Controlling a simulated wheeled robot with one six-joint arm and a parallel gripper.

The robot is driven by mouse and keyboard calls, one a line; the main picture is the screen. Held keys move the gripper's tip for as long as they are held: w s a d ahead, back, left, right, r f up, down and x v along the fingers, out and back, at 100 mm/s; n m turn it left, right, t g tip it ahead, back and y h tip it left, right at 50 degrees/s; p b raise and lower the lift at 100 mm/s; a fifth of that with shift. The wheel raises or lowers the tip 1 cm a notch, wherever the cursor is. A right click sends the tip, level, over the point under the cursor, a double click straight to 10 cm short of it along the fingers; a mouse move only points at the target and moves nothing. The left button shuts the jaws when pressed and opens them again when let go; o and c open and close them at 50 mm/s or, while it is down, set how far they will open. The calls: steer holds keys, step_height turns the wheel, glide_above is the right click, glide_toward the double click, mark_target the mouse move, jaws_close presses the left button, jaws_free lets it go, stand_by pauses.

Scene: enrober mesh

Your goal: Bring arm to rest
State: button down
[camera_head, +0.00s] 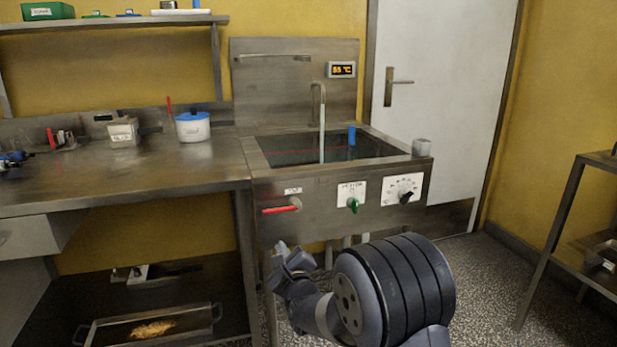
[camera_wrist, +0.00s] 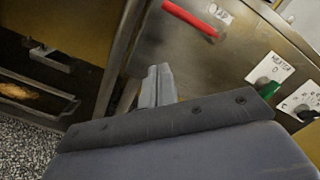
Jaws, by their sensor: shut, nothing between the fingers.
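My gripper (camera_head: 287,254) is in front of the sink unit, below the red lever (camera_head: 281,209), apart from the panel. In the wrist view, its fingers (camera_wrist: 157,86) are together with nothing between them. My arm is folded in the lower middle of the head view. The sink unit (camera_head: 270,225) has a basin with water and a thin stream running from the tap (camera_head: 319,95). Its front panel carries the red lever, a green knob (camera_head: 352,204) labelled as a heater, and a black dial (camera_head: 405,196). The display (camera_head: 341,70) above reads about 55 °C.
A steel counter (camera_head: 70,190) at left holds a white pot with a blue lid (camera_head: 192,126) and a small labelled box (camera_head: 123,132). A tray (camera_head: 150,328) with orange-brown bits sits on the lower shelf. A grey cup (camera_head: 421,148) stands on the sink's right corner.

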steer(key=w+a+r+p, duration=0.2)
steer(key=w, duration=0.4)
steer(key=shift+r, duration=0.3)
